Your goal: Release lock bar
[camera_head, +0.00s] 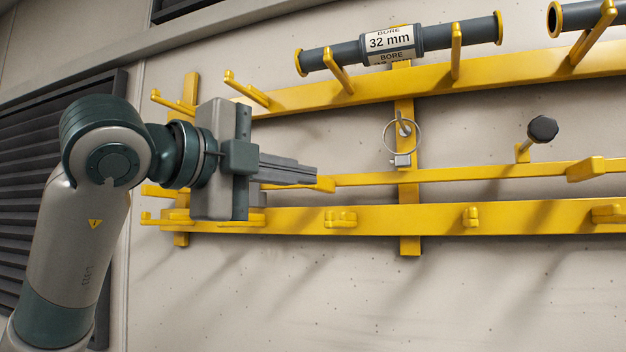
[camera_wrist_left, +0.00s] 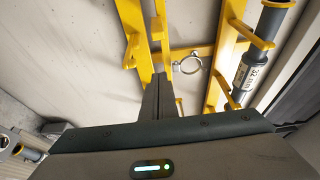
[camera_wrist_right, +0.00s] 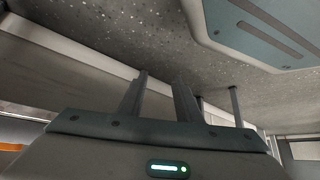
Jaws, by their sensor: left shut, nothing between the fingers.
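The lock bar (camera_head: 480,173) is a thin yellow bar running across the rack between the upper and lower rails. A dark knob (camera_head: 543,129) stands out near its right part. A metal ring pin (camera_head: 403,137) hangs at the rack's upright, just above the bar; its ring (camera_wrist_left: 187,66) also shows in the left wrist view. My left gripper (camera_head: 315,175) is shut and empty, its fingertips at a yellow block on the bar's left part; I cannot tell whether they touch. My right gripper (camera_wrist_right: 161,78) shows only in its wrist view, open and empty, away from the rack.
The upper rail (camera_head: 560,70) has pegs holding a grey tube labelled 32 mm (camera_head: 440,37) and part of another at the right. The lower rail (camera_head: 375,218) carries several small hooks. A dark louvred panel (camera_head: 30,150) is at the left. The wall below is clear.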

